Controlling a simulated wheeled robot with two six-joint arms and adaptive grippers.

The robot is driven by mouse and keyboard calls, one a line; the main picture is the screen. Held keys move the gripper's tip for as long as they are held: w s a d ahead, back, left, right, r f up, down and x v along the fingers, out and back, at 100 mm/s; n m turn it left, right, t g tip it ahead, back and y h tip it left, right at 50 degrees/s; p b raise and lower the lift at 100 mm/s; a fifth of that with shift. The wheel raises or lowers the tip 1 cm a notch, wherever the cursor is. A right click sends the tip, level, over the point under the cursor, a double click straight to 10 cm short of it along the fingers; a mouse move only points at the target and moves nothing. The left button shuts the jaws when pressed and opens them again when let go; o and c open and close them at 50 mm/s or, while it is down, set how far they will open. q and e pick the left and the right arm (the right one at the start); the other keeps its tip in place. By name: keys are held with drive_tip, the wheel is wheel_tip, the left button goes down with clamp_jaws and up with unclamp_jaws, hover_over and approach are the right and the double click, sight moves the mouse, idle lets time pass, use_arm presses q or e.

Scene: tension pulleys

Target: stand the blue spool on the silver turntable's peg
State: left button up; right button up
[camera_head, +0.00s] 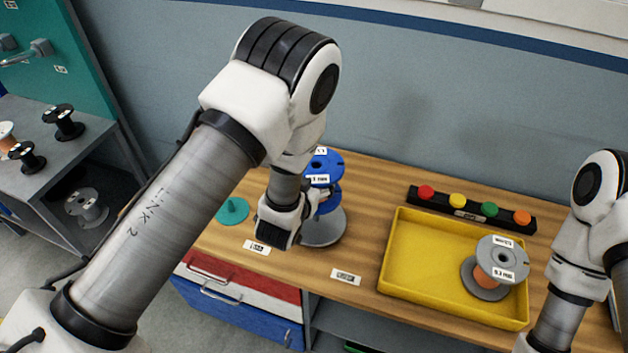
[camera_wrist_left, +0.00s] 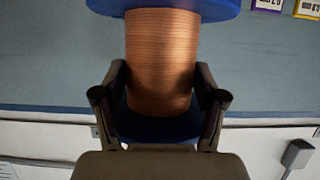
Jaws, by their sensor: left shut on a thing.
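The blue spool (camera_head: 322,163) has blue flanges with white labels. In the left wrist view its copper-coloured winding (camera_wrist_left: 162,50) sits between my fingers. My left gripper (camera_head: 308,207) is shut on the spool, with one finger on each side of the winding near one flange. The silver turntable (camera_head: 322,230) is a grey disc on the wooden bench, directly below the spool in the head view. Its peg is hidden by the spool and gripper, so I cannot tell whether the spool is on it. My right gripper is out of view; only its arm shows at the right.
A teal turntable with a peg (camera_head: 232,210) stands left of the silver one. A yellow tray (camera_head: 412,255) holds a grey spool with orange winding (camera_head: 497,262). A black strip with coloured buttons (camera_head: 472,208) lies behind. Several spools stand on the grey shelf (camera_head: 90,140) at left.

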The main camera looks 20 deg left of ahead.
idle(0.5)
use_arm(q)
drive_tip(key=shift+f+b, duration=1.3)
drive_tip(key=shift+f, duration=0.15)
drive_tip(key=shift+f, duration=0.1)
drive_tip(key=shift+f+b, duration=1.25)
drive_tip(key=shift+f, duration=0.15)
drive_tip(key=shift+f, duration=0.1)
drive_tip(key=shift+f+b, duration=1.2)
drive_tip(key=shift+f, duration=0.25)
idle(0.5)
drive_tip(key=shift+f+b, duration=0.65)
drive_tip(key=shift+f, duration=0.15)
drive_tip(key=shift+r, duration=0.1)
